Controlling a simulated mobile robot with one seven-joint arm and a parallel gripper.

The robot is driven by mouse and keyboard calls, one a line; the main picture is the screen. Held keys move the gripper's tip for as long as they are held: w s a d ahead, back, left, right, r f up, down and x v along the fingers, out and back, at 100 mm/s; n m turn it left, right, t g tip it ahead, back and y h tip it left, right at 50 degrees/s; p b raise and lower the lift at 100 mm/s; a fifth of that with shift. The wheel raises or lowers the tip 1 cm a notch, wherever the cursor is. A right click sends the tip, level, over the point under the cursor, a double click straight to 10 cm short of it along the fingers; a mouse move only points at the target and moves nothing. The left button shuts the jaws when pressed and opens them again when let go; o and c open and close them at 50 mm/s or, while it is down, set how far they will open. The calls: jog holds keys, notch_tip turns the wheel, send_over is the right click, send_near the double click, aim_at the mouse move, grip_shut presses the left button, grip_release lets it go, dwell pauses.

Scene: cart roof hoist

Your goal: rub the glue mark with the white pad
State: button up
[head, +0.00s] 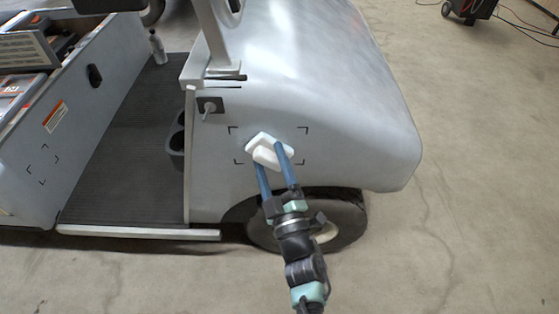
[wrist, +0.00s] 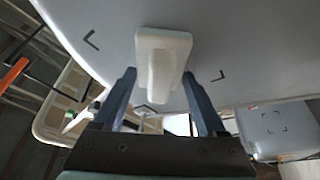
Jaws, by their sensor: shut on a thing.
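The white pad (head: 262,141) lies against the grey front side panel of the cart (head: 330,120), inside black corner marks. It also shows in the wrist view (wrist: 176,41), with its raised grip toward me. My gripper (head: 270,157) is shut on the pad's grip, with one blue finger on each side. The fingers also show in the wrist view (wrist: 160,76). I see no glue mark; the panel behind the pad is hidden.
The front wheel (head: 350,217) sits just below the pad. A key switch (head: 210,106) and a cup holder (head: 177,140) are to the left. A second set of corner marks (head: 43,164) is on the seat base.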

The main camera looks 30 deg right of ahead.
jog(key=shift+w+a+b, duration=0.3)
jog(key=shift+a+b, duration=0.05)
jog(key=shift+a, duration=0.2)
jog(key=shift+w+a+b, duration=0.3)
jog(key=shift+a+b, duration=0.05)
jog(key=shift+a, duration=0.2)
jog(key=w+a+b, duration=0.1)
jog(key=a+b, duration=0.1)
jog(key=b, duration=0.1)
jog(key=shift+w+f, duration=0.2)
jog(key=shift+w, duration=0.15)
jog(key=shift+w+a+r+b, duration=0.1)
jog(key=shift+w+a+b, duration=0.15)
jog(key=shift+a+b, duration=0.25)
jog(key=shift+w+r, duration=0.1)
jog(key=shift+r, duration=0.05)
jog(key=shift+s+a+f+b, duration=0.2)
jog(key=shift+b, duration=0.35)
jog(key=shift+s+a+r+b, duration=0.1)
jog(key=shift+s+a+b, duration=0.4)
jog(key=shift+s+b, duration=0.4)
jog(key=shift+s+a+b, duration=0.45)
jog(key=shift+s+b, duration=0.2)
jog(key=shift+b, duration=0.5)
jog(key=shift+s+a+r+b, duration=0.1)
jog(key=shift+s+a+b, duration=0.4)
jog(key=shift+s+b, duration=0.4)
